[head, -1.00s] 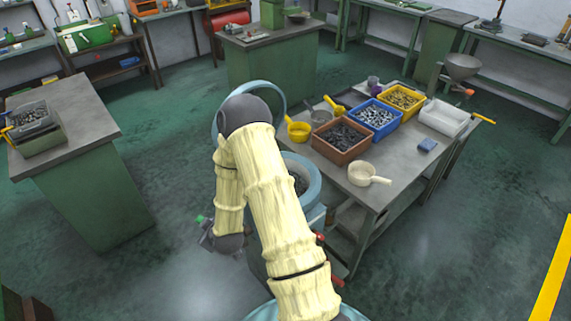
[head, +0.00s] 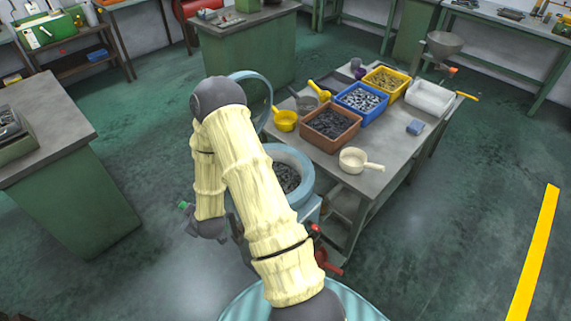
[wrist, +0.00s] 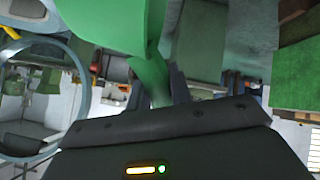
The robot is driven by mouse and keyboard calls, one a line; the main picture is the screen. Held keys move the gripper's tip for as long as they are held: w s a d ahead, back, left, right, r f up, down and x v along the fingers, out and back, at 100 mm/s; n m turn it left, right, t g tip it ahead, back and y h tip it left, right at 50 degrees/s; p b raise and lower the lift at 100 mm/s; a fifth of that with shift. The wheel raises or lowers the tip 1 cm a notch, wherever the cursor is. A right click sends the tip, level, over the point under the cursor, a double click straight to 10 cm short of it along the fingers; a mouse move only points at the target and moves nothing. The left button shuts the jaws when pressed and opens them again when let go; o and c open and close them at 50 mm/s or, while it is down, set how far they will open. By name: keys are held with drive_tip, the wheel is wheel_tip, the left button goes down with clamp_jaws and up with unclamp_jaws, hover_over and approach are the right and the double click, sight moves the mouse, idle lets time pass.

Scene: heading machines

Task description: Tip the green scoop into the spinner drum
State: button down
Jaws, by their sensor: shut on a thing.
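The green scoop shows large in the wrist view (wrist: 128,35), its handle between the fingers of my gripper (wrist: 165,88). My gripper is shut on it. In the head view only a small green piece of the scoop (head: 184,205) shows, left of my arm, and my gripper is mostly hidden there. The spinner drum (head: 307,178) is a pale blue round tub right of my arm, with dark small parts inside. Its left side is hidden behind my arm. The scoop is left of the drum and apart from it. Whether the scoop holds anything cannot be seen.
The drum's round blue lid (head: 262,88) stands raised behind it. A grey table (head: 385,158) to the right bears a brown bin (head: 331,137), a blue bin, a yellow bin, a white tray and a cream scoop (head: 354,160). A green bench (head: 80,190) stands left. Floor between is clear.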

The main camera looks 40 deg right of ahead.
drive_tip(key=w+d+r+m+g+h+p, duration=0.15)
drive_tip(key=d+m+h, duration=0.35)
drive_tip(key=d, duration=0.6)
drive_tip(key=w+d+m+g+h, duration=0.25)
drive_tip(key=d+m, duration=0.45)
drive_tip(key=d, duration=0.4)
drive_tip(key=s+d+m+g+p, duration=0.1)
drive_tip(key=s+d+m+g, duration=0.3)
drive_tip(key=d+m+g, duration=0.2)
drive_tip(key=s+d+f+m+g+p, duration=0.1)
drive_tip(key=s+d+m+g, duration=0.3)
drive_tip(key=m, duration=0.7)
drive_tip(key=d+g+y, duration=0.1)
drive_tip(key=d+g, duration=0.1)
drive_tip(key=shift+d+f+m+p, duration=0.15)
drive_tip(key=shift+d+m+p, duration=0.15)
drive_tip(key=shift+d+p, duration=0.05)
